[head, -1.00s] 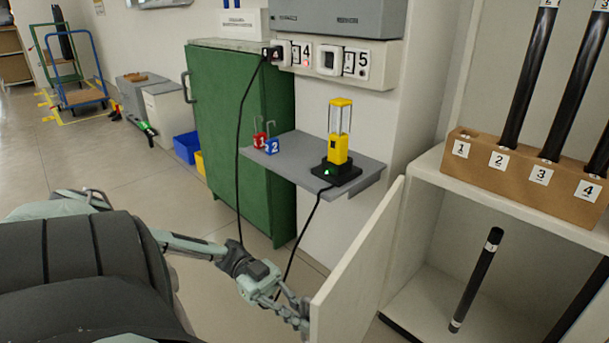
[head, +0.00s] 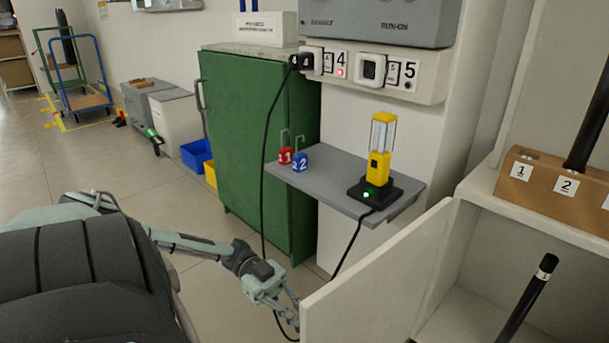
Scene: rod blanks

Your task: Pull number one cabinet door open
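A cream cabinet door (head: 375,280) stands swung out from the cream cabinet (head: 470,306) at the right in the head view. No number shows on the visible door face. My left gripper (head: 290,316) is at the door's free edge, at the bottom of the picture. Its fingertips are partly hidden by the door, so I cannot tell whether they grip it. A black rod with a white label (head: 527,296) stands tilted inside the lower compartment. My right gripper is not in view.
A brown numbered rack (head: 545,188) holds a black rod on the cabinet top. A grey shelf (head: 330,185) carries a yellow lantern (head: 379,160) and red and blue numbered tags. A green cabinet (head: 250,140) stands behind. Open floor (head: 95,165) lies left.

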